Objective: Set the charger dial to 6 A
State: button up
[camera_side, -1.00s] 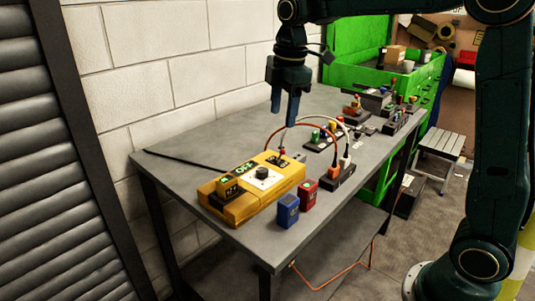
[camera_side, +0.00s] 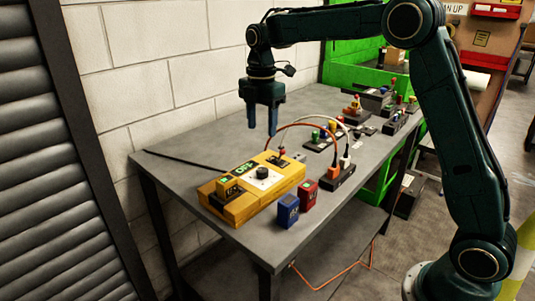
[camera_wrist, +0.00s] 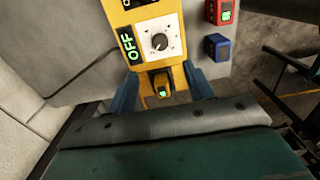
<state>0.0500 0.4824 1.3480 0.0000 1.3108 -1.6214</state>
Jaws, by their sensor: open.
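The yellow charger (camera_side: 262,190) lies on the grey table near its front left corner. Its round black dial (camera_side: 262,173) sits on a white plate; the dial also shows in the wrist view (camera_wrist: 159,42). A green display (camera_wrist: 129,46) beside it reads "OFF". The marks around the dial are too small to read. My gripper (camera_side: 262,132) points down with its fingers apart and empty, above the charger's back side. In the wrist view its fingers (camera_wrist: 163,92) show on both sides of the charger's end.
Orange and white cables arch from the charger to a power strip (camera_side: 338,175). A wall runs behind the table.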

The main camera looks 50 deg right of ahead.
aim_at(262, 169)
notch_tip(262, 169, down, 13)
jog(key=shift+r, duration=0.1)
dwell(0.5)
jog(key=c, duration=1)
